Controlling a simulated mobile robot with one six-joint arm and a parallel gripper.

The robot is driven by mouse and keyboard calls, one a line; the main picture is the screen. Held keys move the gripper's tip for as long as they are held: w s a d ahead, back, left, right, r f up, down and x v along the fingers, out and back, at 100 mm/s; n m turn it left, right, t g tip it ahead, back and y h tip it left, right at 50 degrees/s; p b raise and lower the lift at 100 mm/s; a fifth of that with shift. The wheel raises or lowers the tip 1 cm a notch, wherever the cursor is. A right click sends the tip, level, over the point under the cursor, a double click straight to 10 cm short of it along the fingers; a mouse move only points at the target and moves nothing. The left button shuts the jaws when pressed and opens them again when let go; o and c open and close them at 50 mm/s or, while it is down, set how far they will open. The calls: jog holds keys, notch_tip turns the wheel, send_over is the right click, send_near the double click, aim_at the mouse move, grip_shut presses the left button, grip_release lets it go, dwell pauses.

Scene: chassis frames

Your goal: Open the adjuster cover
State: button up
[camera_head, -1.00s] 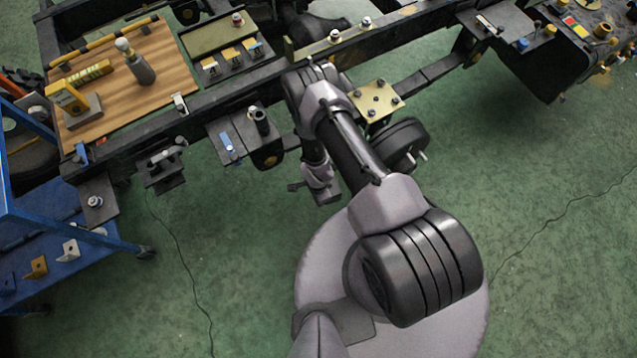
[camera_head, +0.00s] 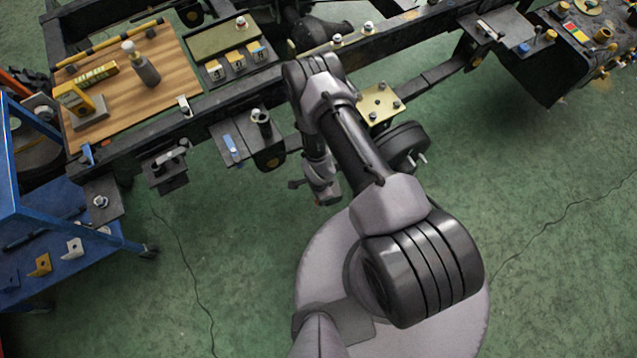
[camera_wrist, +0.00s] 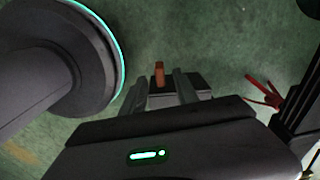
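My gripper (camera_head: 322,190) hangs beside the frame's near rail, pointing down, small in the head view. In the wrist view its two grey fingers (camera_wrist: 161,90) stand apart, with a gap between them. A small orange-brown upright piece (camera_wrist: 159,73) and a dark block (camera_wrist: 207,82) show at and beyond this gap. I cannot tell what they are, and nothing is clearly gripped. I cannot identify the adjuster cover for certain. A black wheel-like drum (camera_head: 402,147) hangs under the rail, right of my gripper, below a bolted brass plate (camera_head: 379,104).
The black chassis frame (camera_head: 215,101) crosses the top. A bracket (camera_head: 247,140) with a blue lever and black cylinder is left of my arm. A wooden board (camera_head: 168,82) and a blue trolley (camera_head: 75,215) are at left. Floor at right is open.

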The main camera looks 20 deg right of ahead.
notch_tip(320, 180, up, 14)
jog(key=p, duration=0.4)
jog(key=shift+f, duration=0.2)
